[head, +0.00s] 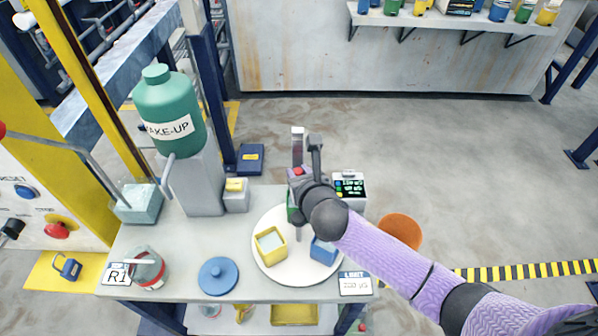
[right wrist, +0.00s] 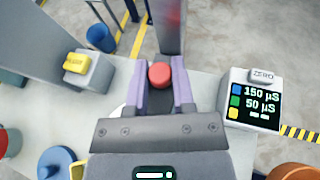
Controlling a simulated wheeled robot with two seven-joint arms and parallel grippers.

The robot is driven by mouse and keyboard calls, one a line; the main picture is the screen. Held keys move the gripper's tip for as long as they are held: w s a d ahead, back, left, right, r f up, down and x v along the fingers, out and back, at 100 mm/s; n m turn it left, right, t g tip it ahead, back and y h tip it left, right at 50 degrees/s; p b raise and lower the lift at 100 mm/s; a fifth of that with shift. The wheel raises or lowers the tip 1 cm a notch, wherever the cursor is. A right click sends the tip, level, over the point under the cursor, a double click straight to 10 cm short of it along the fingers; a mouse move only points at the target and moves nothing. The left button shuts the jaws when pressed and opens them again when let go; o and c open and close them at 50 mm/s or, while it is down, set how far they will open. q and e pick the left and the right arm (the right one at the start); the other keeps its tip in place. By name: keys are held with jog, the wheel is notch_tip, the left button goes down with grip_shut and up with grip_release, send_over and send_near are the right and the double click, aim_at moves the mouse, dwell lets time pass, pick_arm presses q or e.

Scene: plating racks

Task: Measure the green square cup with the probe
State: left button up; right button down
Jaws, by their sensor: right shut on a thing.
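My right gripper (head: 305,172) is shut on a probe with a red top (right wrist: 160,75), held between purple fingers in the right wrist view. It is above the back of a white round plate (head: 275,278). The green square cup (head: 291,208) is on the plate, mostly hidden behind my gripper; I cannot tell whether the probe tip is inside it. A yellow square cup (head: 270,245) and a blue square cup (head: 324,250) stand at the front. The meter (head: 350,186) shows blue 150 µS, green 50 µS and dashes for yellow in the right wrist view (right wrist: 254,98). My left gripper is out of view.
A green MAKE-UP bottle (head: 168,108) stands on a grey pedestal at back left. A grey block with a yellow top (head: 236,195), a blue lid (head: 218,276) and a jar (head: 147,268) are left of the plate. A limit card (head: 355,284) is at front right.

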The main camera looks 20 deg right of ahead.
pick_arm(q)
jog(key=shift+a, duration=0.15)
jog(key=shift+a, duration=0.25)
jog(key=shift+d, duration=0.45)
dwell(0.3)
pick_arm(e)
notch_tip(320, 180, up, 6)
jog(key=p, duration=0.7)
jog(key=shift+w+p, duration=0.1)
jog(key=shift+p, duration=0.35)
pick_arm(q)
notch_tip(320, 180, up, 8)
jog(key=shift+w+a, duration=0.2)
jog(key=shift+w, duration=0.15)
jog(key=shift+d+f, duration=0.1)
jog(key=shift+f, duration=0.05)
pick_arm(e)
jog(key=c, duration=0.7)
grip_release()
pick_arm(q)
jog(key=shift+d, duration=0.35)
pick_arm(e)
jog(key=shift+o, duration=1.2)
